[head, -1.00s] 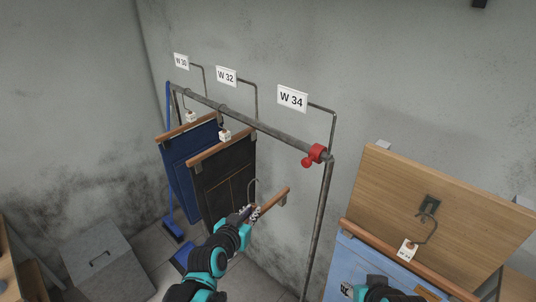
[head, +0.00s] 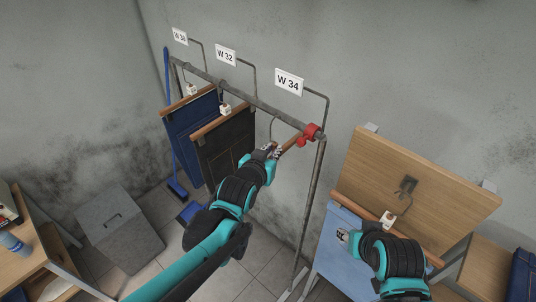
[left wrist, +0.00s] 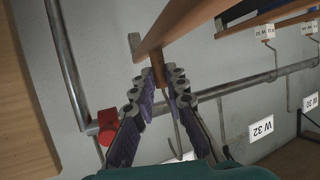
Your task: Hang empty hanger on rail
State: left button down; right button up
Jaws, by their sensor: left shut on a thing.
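My left gripper (head: 273,151) is shut on the empty wooden hanger (head: 292,143), close in front of the rail (head: 255,101). The hanger's thin wire hook (head: 271,127) rises to about the rail's height, between the black trousers and the red end clamp; I cannot tell whether it is around the rail. In the left wrist view, the fingers (left wrist: 160,95) close on the middle of the hanger (left wrist: 190,25), with the rail (left wrist: 240,88) crossing behind. My right gripper (head: 346,238) is beside blue jeans (head: 338,260) at the board, mostly hidden by its arm.
Blue (head: 192,122) and black trousers (head: 226,145) hang on the rail's left part. A red clamp (head: 311,132) marks its right end. Size signs, including W 34 (head: 289,82), stand above. A wooden board (head: 415,180) with a hook is at right. The rail between black trousers and clamp is free.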

aim_at(287, 146)
pick_arm(q)
jog(key=shift+w+d+f+b, duration=0.55)
jog(key=shift+w+d+b, duration=0.15)
jog(key=shift+w, duration=0.2)
jog(key=shift+w+d+f+b, duration=0.6)
jog(key=shift+w+b, duration=0.1)
jog(key=shift+w, duration=0.2)
jog(key=shift+w+d+f+b, duration=0.55)
jog(key=shift+w+d+b, duration=0.15)
jog(key=shift+w, duration=0.2)
jog(key=c, duration=1.5)
grip_release()
jog(key=shift+o, duration=0.2)
jog(key=shift+s, duration=0.1)
jog(key=v, duration=1.2)
jog(key=s+a+f+n+g+y, duration=0.3)
jog(key=s+a+f+g, duration=0.3)
jog(key=s+a+f, duration=0.8)
notch_tip(287, 146, down, 23)
jog(key=b, duration=2.4)
jog(key=shift+s+a+r+b, duration=0.25)
jog(key=shift+s+a+b, duration=0.1)
jog(key=shift+s, duration=0.15)
